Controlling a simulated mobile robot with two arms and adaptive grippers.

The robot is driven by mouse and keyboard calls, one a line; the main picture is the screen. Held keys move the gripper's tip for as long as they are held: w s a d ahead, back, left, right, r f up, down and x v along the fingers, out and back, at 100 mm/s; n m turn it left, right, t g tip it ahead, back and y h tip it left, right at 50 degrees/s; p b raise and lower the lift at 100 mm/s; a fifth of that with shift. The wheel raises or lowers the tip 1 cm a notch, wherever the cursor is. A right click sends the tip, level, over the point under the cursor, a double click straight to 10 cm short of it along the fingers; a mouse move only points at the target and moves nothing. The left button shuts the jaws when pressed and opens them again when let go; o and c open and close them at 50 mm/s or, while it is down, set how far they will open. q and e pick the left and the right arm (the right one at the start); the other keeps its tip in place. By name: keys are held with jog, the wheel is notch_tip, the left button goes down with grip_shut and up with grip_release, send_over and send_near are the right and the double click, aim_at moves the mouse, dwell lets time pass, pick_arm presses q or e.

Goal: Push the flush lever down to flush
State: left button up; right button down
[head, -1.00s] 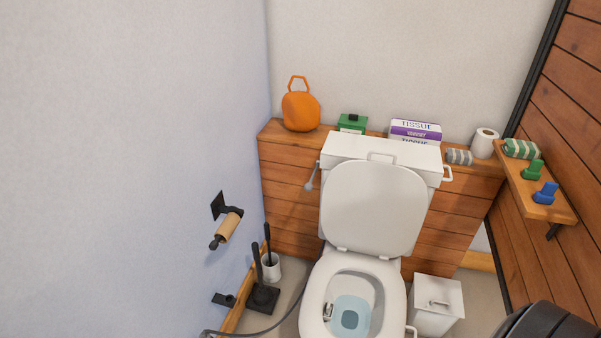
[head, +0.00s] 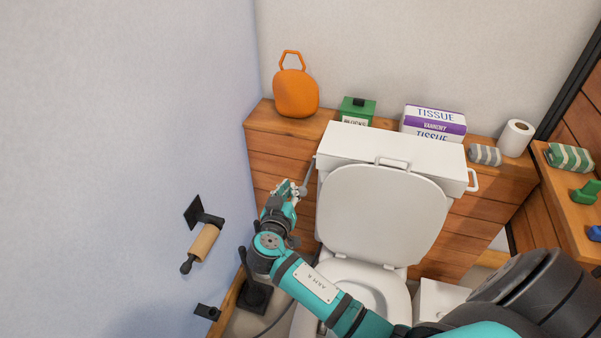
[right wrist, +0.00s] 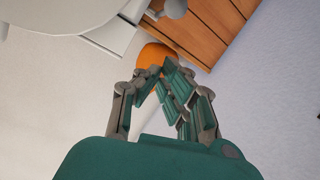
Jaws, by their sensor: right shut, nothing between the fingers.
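The flush lever (head: 309,175) is a grey handle hanging from the left side of the white toilet tank (head: 345,145). My right gripper (head: 288,188) is shut and empty, just left of the lever's lower end in the head view; I cannot tell whether they touch. In the right wrist view the closed fingers (right wrist: 162,76) point toward the orange bag (right wrist: 153,54). A grey rounded piece, perhaps the lever's end (right wrist: 174,7), shows at the top edge there. The toilet lid (head: 382,210) is raised against the tank. My left gripper is not in view.
A paper holder (head: 203,243) juts from the left wall near my right arm. An orange bag (head: 296,93), green box (head: 357,110) and tissue boxes (head: 434,121) stand on the wooden ledge. A white bin (head: 432,300) stands right of the bowl.

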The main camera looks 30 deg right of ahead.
jog(key=shift+r, duration=0.45)
jog(key=p, duration=0.1)
send_over(299, 188)
jog(key=w, duration=0.2)
jog(key=f, duration=0.2)
jog(key=shift+s+d+f+p, duration=0.1)
jog(key=shift+s+f+p, duration=0.1)
jog(key=shift+s+f, duration=0.25)
jog(key=shift+s+f+p, duration=0.2)
jog(key=shift+s+f, duration=0.05)
jog(key=shift+f, duration=0.4)
jog(key=shift+s+f, duration=0.35)
jog(key=shift+f, duration=0.25)
